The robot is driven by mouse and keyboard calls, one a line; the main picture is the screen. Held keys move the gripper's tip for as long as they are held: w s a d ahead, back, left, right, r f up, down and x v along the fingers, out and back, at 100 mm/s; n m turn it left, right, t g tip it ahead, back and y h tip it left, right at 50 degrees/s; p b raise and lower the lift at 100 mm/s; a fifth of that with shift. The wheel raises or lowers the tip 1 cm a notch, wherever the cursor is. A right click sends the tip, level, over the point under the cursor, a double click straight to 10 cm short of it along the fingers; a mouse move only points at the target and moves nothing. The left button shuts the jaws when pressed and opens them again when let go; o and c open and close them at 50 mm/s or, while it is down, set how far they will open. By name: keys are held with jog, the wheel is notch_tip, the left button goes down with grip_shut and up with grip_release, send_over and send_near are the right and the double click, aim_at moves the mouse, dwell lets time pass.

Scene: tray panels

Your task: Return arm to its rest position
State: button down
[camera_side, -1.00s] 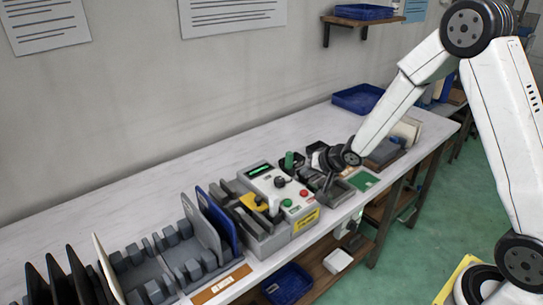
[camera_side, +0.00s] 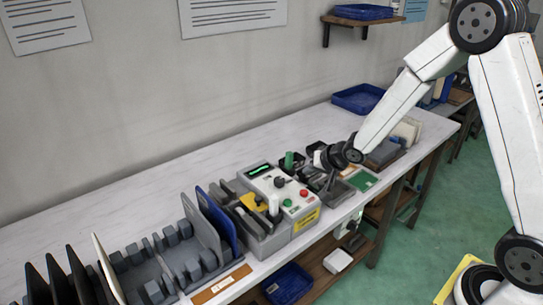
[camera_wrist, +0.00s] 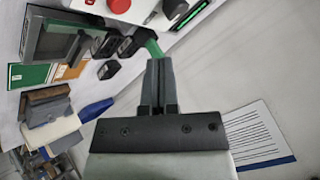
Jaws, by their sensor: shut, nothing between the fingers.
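My gripper (camera_side: 328,186) is above the right half of the workbench, just right of the grey control box (camera_side: 282,192) with its red and green buttons. In the wrist view my gripper (camera_wrist: 159,64) shows its two dark fingers together, with nothing between them. A green upright part (camera_wrist: 153,47) shows just past the fingertips there. In the side view my gripper is small and partly hidden by my dark wrist.
A rack (camera_side: 165,268) with upright panels stands at the bench's left front. A blue bin (camera_side: 358,98) sits at the back right. A green card (camera_side: 363,180) lies near the front edge. The bench's back left is clear.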

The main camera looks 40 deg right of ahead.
jog(key=s+a+r+n+g, duration=0.1)
jog(key=s+a+n+g, duration=0.1)
jog(key=s, duration=0.8)
jog(key=s+a+r+n+g, duration=0.2)
jog(key=s+a+n+g, duration=0.1)
jog(key=s, duration=0.7)
jog(key=shift+n+g+h, duration=0.3)
jog(key=shift+n+g, duration=0.3)
jog(key=shift+n, duration=0.6)
jog(key=shift+w, duration=0.1)
